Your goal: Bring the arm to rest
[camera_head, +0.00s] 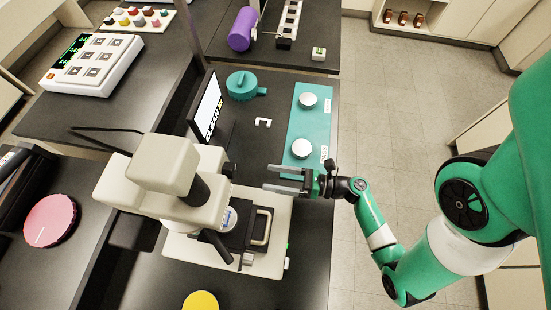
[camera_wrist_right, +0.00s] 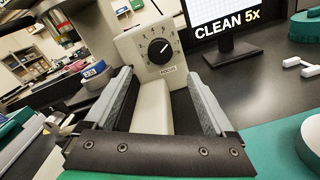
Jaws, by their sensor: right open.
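My right arm (camera_head: 376,218) is green and white and reaches in from the right in the head view. I cannot tell whether the fingertips touch the body. My left gripper is not in view.
A teal plate (camera_head: 312,122) with two white round pieces lies just beyond the gripper. A monitor (camera_head: 208,108), a teal round lidded item (camera_head: 243,86) and a small white bracket (camera_head: 263,122) stand near it. The bench's right edge is close, with open floor (camera_head: 400,110) beyond.

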